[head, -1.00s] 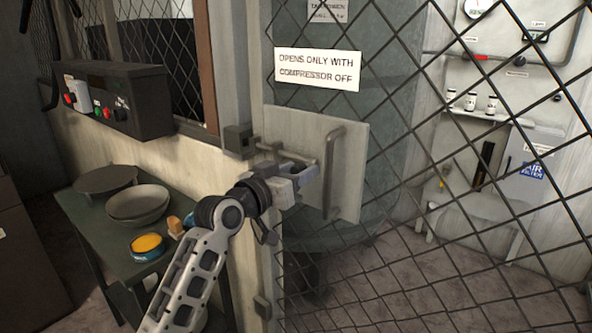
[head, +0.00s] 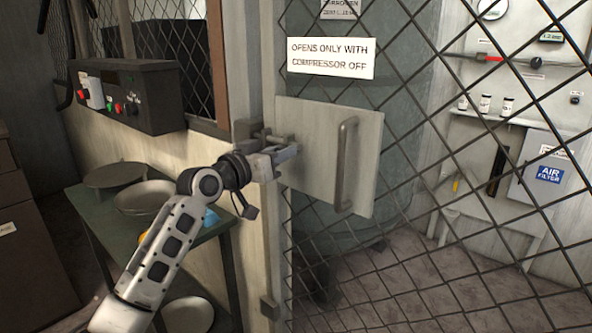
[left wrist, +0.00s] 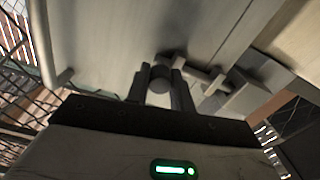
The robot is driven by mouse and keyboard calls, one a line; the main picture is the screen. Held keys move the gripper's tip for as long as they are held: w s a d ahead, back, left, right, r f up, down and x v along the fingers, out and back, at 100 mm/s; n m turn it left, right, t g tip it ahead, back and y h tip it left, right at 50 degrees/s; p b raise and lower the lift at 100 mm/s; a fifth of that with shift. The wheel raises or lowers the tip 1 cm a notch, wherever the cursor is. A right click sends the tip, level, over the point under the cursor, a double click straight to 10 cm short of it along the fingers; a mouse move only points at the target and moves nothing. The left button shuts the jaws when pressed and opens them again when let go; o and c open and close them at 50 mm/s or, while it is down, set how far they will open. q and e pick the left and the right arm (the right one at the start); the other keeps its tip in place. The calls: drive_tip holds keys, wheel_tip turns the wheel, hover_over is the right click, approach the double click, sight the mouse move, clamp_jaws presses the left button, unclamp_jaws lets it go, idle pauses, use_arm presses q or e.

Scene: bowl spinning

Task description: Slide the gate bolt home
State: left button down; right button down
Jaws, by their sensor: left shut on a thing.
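The gate bolt is a grey metal rod on the pale plate (head: 322,170) of the mesh gate. In the left wrist view the bolt (left wrist: 197,73) runs from a round knob (left wrist: 159,80) toward a blocky keeper (left wrist: 238,95). The keeper also shows on the post in the head view (head: 246,130). My left gripper (head: 290,151) is at the plate's left edge. Its fingers (left wrist: 162,92) are shut on the bolt's knob. How deep the bolt's end sits in the keeper is unclear. My right gripper is not in view.
A vertical handle (head: 346,165) stands out from the plate, right of my left gripper. A dark control box (head: 130,97) is on the wall at left. Below it, a green table (head: 205,232) holds bowls. A sign (head: 331,58) hangs above the plate.

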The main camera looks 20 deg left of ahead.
use_arm(q)
drive_tip(key=shift+w+a, duration=0.1)
drive_tip(key=shift+a, duration=0.1)
drive_tip(key=c, duration=1.2)
unclamp_jaws()
drive_tip(key=shift+a, duration=0.15)
drive_tip(key=b+v, duration=0.2)
drive_tip(key=v, duration=1.4)
drive_tip(key=shift+b, duration=0.4)
